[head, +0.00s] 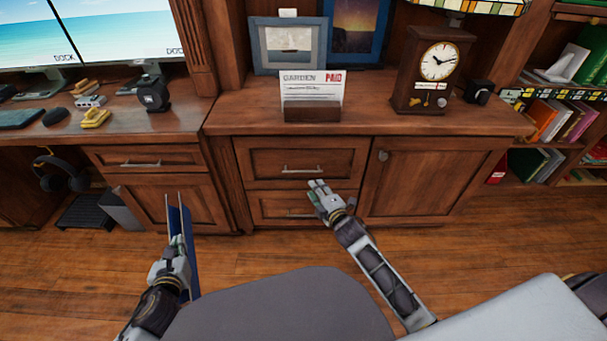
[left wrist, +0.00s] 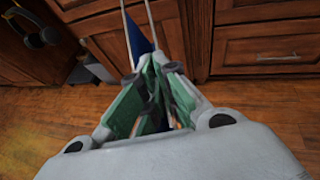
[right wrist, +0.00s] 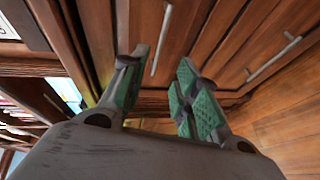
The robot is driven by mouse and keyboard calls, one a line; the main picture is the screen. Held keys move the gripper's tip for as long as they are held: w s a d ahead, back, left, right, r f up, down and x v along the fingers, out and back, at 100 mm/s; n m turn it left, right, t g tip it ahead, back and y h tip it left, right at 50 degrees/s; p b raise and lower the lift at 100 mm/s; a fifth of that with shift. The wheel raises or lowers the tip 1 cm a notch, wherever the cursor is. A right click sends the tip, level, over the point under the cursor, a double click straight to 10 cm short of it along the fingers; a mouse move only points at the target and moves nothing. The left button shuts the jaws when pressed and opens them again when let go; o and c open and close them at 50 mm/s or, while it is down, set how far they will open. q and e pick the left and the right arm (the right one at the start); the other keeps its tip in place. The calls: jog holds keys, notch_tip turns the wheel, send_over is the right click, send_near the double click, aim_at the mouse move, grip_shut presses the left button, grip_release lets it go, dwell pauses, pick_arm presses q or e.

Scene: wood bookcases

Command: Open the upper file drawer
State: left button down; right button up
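The upper file drawer (head: 265,163) is in the middle cabinet and looks shut. Its metal bar handle (head: 301,170) also shows in the right wrist view (right wrist: 162,38). My right gripper (head: 318,187) is open and empty, just in front of and below this handle. In the right wrist view the handle lies beyond the gap between the fingertips (right wrist: 158,68), apart from them. My left gripper (head: 178,243) is shut on a blue hanging folder (head: 187,235) with thin metal rods, held upright at the left; the folder also shows in the left wrist view (left wrist: 134,38).
The lower drawer (head: 265,208) is shut, its handle (right wrist: 273,58) partly behind my right gripper in the head view. A cabinet door (head: 430,185) stands to the right. A letter holder (head: 312,113) and a clock (head: 425,75) stand on top. The wood floor (head: 260,250) in front is clear.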

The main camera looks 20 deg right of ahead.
jog(key=shift+n, duration=0.4)
jog(key=shift+w, duration=0.15)
